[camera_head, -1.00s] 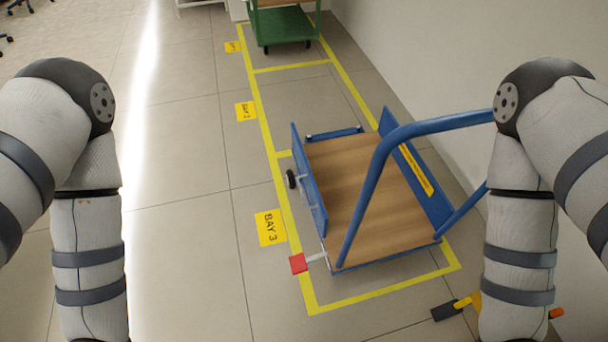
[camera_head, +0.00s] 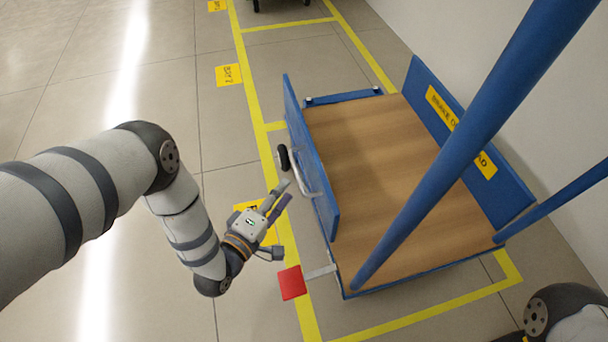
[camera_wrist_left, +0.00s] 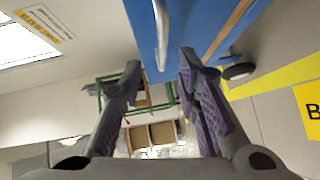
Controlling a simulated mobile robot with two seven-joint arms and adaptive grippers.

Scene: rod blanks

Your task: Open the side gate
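The side gate (camera_head: 311,158) is a blue panel standing upright along the left side of the cart's wooden deck (camera_head: 385,180). A silver bar handle (camera_head: 316,178) is on its outer face. My left gripper (camera_head: 281,222) is open and empty, just left of the gate and below the handle in the head view, apart from it. In the left wrist view, the open fingers (camera_wrist_left: 160,62) point toward the gate (camera_wrist_left: 190,25), and the silver handle (camera_wrist_left: 161,35) shows between and beyond the fingertips. My right gripper is not in view; only part of my right arm shows.
A red pedal (camera_head: 291,283) sticks out near the cart's front left corner. A blue push bar (camera_head: 470,140) rises over the deck. A wall stands at the right; the floor at left is open.

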